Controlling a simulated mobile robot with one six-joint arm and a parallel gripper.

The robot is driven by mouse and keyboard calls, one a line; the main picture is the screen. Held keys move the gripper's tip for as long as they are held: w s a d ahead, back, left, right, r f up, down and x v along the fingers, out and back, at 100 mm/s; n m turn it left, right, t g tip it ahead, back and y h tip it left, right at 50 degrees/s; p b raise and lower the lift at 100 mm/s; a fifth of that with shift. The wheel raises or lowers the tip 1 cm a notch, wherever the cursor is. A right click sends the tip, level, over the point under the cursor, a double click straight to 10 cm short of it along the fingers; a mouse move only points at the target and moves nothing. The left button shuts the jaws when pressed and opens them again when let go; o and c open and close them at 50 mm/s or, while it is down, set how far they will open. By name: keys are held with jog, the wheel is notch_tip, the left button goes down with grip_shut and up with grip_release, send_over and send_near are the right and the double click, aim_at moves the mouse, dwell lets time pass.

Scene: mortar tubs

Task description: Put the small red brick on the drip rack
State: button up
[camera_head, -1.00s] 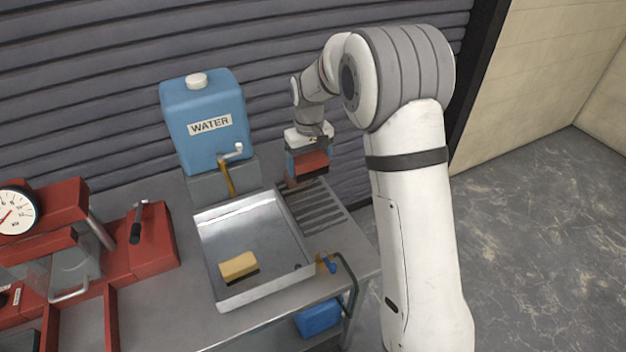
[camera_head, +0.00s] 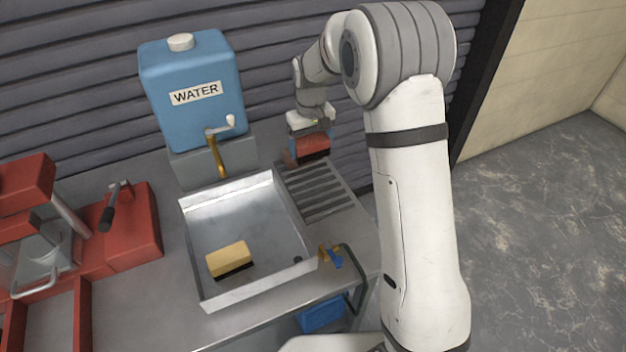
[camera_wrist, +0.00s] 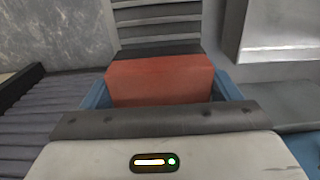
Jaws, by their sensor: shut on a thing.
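My gripper (camera_head: 310,136) is shut on the small red brick (camera_head: 313,147), at the far end of the drip rack. In the wrist view the red brick (camera_wrist: 160,82) sits between the blue fingers. The drip rack (camera_head: 322,192) is a dark slatted panel to the right of the metal sink; its slats also show in the wrist view (camera_wrist: 157,24), beyond the brick. The brick is over or at the rack's back edge. I cannot tell whether its underside touches the rack.
The sink tray (camera_head: 246,283) holds a yellow sponge (camera_head: 229,258). A blue water tank (camera_head: 193,100) with a tap (camera_head: 216,155) stands behind it. A red machine (camera_head: 130,230) is at the left. A ribbed shutter wall rises behind the bench.

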notch_tip(320, 180, down, 10)
jog(key=shift+w+r+p, duration=0.1)
jog(key=shift+r+p, duration=0.15)
jog(key=shift+p, duration=0.65)
jog(key=o, duration=1.1)
jog(key=shift+f, duration=0.15)
jog(key=shift+o, duration=0.2)
